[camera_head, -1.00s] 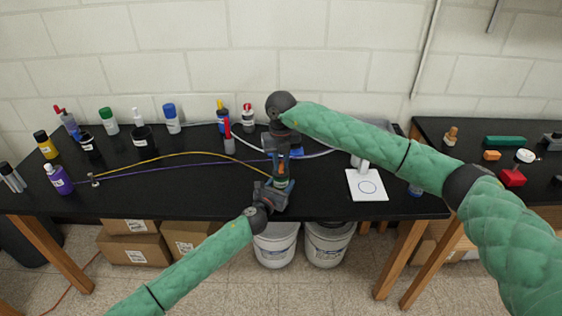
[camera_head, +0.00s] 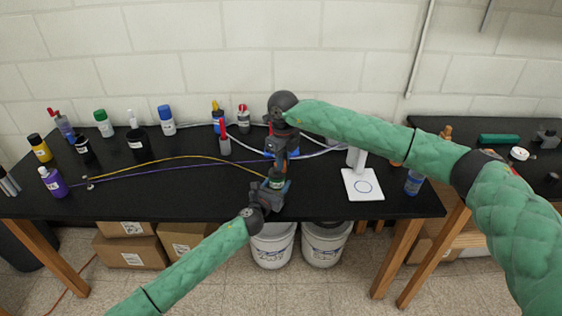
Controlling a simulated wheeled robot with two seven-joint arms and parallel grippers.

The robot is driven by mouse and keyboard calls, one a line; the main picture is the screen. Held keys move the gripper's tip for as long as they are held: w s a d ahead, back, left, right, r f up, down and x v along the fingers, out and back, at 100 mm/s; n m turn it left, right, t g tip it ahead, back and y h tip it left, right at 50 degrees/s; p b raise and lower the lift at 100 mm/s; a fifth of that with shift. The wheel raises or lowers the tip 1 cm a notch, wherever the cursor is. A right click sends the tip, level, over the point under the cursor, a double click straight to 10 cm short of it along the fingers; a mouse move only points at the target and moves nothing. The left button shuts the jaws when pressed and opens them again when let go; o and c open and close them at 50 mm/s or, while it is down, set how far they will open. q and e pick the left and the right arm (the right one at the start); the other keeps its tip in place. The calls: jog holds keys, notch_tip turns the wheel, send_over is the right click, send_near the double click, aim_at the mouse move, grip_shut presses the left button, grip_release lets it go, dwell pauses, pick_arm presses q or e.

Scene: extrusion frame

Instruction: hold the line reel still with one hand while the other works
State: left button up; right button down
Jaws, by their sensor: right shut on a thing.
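The line reel (camera_head: 276,183) appears as a small dark green cylinder with a pale band near the table's front edge. The yellow line (camera_head: 190,156) runs to it from a small peg (camera_head: 90,184) at the left, with a purple line (camera_head: 175,167) below. My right gripper (camera_head: 281,165) points down from above and is shut on what appears to be the reel's top. My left gripper (camera_head: 270,190) reaches in from the front at the reel's side. Its fingers are dark and partly hidden, so I cannot tell whether they grip the reel.
Several bottles stand along the back and left of the black table (camera_head: 120,200). A white stand with a circle on its base (camera_head: 363,186) and a blue bottle (camera_head: 414,182) are at the right. White buckets (camera_head: 272,246) sit below the front edge.

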jog(key=shift+w+d+n, duration=0.15)
jog(key=shift+n, duration=0.35)
jog(key=c, duration=1.3)
grip_release()
notch_tip(320, 180, up, 12)
